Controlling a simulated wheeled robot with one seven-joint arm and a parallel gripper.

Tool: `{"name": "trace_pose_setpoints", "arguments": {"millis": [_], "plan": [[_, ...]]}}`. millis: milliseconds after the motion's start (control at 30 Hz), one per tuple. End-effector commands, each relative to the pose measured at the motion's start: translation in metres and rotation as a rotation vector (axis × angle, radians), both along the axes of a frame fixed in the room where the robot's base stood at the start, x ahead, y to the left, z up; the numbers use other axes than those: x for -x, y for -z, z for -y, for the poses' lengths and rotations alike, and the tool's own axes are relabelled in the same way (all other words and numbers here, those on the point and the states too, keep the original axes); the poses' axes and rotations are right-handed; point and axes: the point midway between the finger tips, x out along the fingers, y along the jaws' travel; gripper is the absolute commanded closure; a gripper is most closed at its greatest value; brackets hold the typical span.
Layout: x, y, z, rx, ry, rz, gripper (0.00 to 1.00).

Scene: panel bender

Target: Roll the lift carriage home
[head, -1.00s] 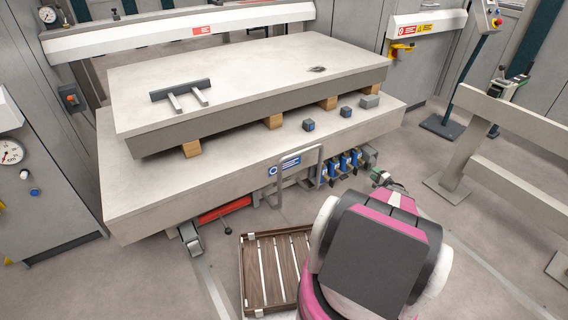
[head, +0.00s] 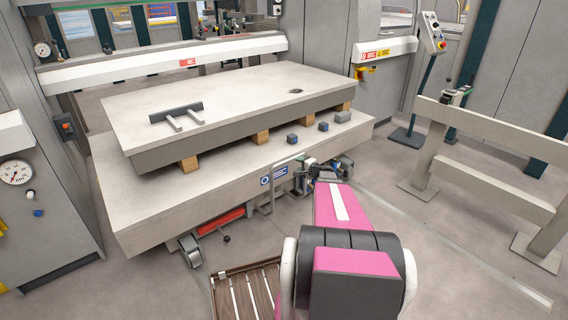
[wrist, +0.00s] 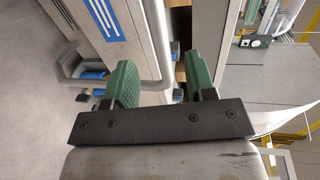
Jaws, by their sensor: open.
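The lift carriage (head: 165,222) is a low grey table with a thick slab (head: 240,108) on wooden blocks above it. A wheel (head: 191,252) shows under its left corner. A grey tube push handle (head: 285,161) stands at its front beside a blue label (head: 280,174). My gripper (head: 313,170) is at the handle's right side, small and partly hidden by my arm. In the wrist view my gripper (wrist: 161,80) is open, with green pads spread. The handle tube (wrist: 156,45) runs into the gap between them; I cannot tell if it touches a pad.
A slatted wooden pallet (head: 240,295) lies on the floor in front. A rail barrier (head: 490,125) and a control pedestal (head: 432,75) stand at right. A gauge cabinet (head: 45,190) is close at left. The machine (head: 160,58) stands behind the carriage.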

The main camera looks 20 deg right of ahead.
Motion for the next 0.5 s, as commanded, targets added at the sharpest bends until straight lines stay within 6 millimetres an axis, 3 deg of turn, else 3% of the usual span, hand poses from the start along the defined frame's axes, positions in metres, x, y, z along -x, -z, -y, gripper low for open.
{"name": "trace_pose_setpoints", "arguments": {"millis": [267, 500], "plan": [[-0.025, 0.006, -0.007, -0.001, -0.002, 0.001, 0.49], [-0.064, 0.015, -0.02, 0.0, -0.002, 0.001, 0.49]]}}
